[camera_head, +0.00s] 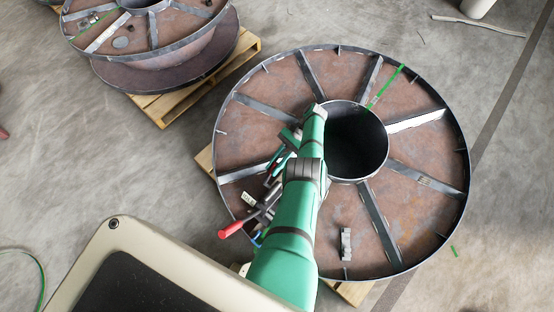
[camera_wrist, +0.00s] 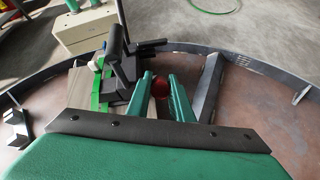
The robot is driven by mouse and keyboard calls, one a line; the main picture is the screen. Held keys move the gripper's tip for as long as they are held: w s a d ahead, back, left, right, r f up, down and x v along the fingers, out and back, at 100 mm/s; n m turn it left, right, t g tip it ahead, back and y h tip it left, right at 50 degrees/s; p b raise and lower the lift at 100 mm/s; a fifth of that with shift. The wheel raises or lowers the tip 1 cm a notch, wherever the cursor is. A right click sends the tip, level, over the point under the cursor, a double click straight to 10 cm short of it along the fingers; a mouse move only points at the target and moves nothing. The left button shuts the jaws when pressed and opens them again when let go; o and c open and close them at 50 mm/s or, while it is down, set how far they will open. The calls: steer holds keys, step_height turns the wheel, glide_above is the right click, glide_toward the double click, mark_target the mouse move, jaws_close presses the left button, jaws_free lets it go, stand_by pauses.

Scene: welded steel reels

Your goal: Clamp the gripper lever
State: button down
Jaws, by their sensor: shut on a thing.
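In the wrist view, my gripper (camera_wrist: 161,90) has its two green fingers closed on a round red part (camera_wrist: 161,87), the end of the lever. A black clamp body (camera_wrist: 118,72) with an upright handle stands just beyond the fingers, at the reel's rim. In the head view, the clamp with a red handle (camera_head: 231,229) sits at the left edge of the near steel reel (camera_head: 402,207). My green arm reaches over the reel and hides part of the clamp and the fingers.
The reel has raised spokes, a tall rim and an open dark hub (camera_head: 357,142). A small grey metal block (camera_head: 346,244) lies on its face. Another reel (camera_head: 180,72) rests on a wooden pallet (camera_head: 160,110) at the upper left. Concrete floor (camera_head: 95,165) is free at left.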

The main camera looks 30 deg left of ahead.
steer(key=shift+s+d+f, duration=0.1)
stand_by(0.3)
steer(key=c, duration=1.6)
jaws_free()
steer(key=shift+o, duration=0.2)
